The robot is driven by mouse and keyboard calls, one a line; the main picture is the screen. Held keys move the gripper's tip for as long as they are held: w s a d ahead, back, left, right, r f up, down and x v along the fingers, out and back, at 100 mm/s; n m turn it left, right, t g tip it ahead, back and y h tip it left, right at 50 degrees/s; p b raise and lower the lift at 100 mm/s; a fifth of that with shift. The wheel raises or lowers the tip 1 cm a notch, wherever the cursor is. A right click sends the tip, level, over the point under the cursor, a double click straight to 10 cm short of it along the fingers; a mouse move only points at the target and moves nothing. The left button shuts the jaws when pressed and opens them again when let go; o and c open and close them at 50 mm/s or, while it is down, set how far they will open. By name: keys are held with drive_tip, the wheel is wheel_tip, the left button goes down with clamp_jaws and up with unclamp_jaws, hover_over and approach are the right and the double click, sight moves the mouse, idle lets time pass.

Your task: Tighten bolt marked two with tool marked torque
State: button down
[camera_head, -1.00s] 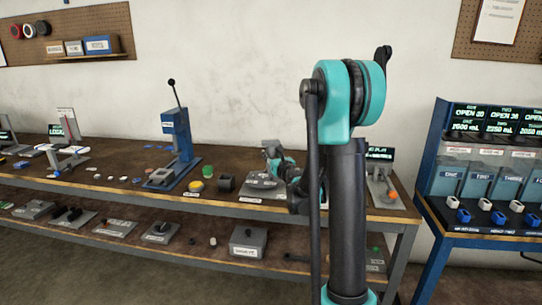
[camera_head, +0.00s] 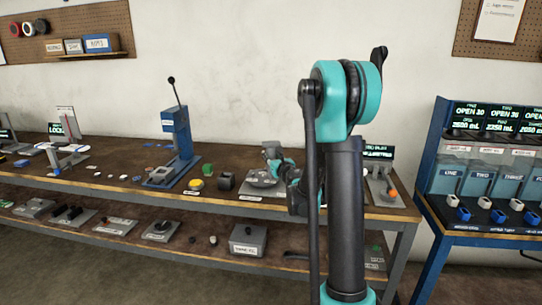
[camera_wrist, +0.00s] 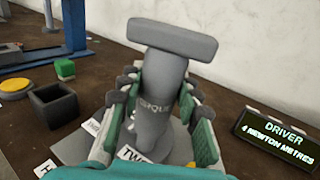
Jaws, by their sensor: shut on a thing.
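In the head view, my gripper (camera_head: 286,170) is over the base (camera_head: 262,179) on the bench top, partly hidden by my arm.
A display (camera_wrist: 277,137) reading "DRIVER 4 NEWTON METRES" stands at right in the wrist view. A dark open box (camera_wrist: 55,106), a green block (camera_wrist: 64,69) and a yellow button (camera_wrist: 15,87) are at left. A blue press (camera_head: 175,150) stands farther left on the bench.

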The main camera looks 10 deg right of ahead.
sight(272, 143)
drive_tip(key=shift+f, duration=0.65)
idle(2.2)
idle(1.1)
drive_tip(key=shift+r, duration=3.5)
